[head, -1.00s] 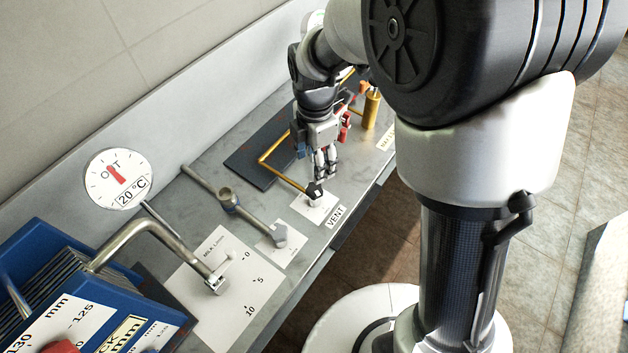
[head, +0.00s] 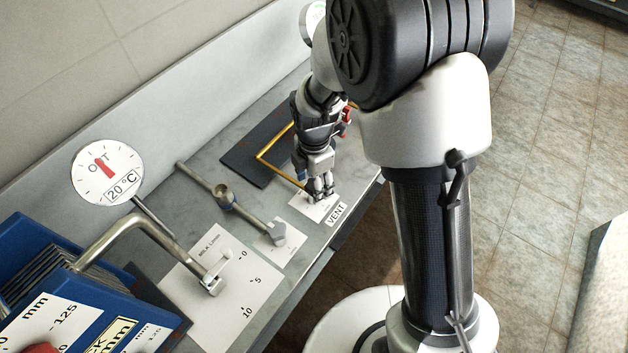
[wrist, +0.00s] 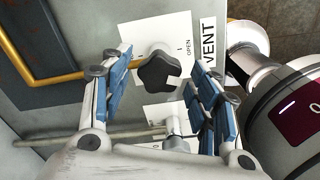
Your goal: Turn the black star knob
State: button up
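The black star knob (wrist: 160,72) sits on a white card marked OPEN, at the end of a brass pipe (wrist: 84,76), beside the VENT label (wrist: 209,40). In the wrist view my gripper (wrist: 162,60) is open, with one blue-padded finger to the left of the knob and one to the right. Gaps show between the pads and the knob. In the head view my gripper (head: 320,190) points down over the VENT card (head: 311,207) and hides the knob. I cannot tell how far down the fingers reach beside it.
A grey valve handle (head: 277,233) stands on its own card left of the vent. A bent steel pipe (head: 120,232), a round dial (head: 107,174) and a blue plate pack (head: 95,300) are further left. The bench's front edge is close to the VENT label.

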jog(key=c, duration=1)
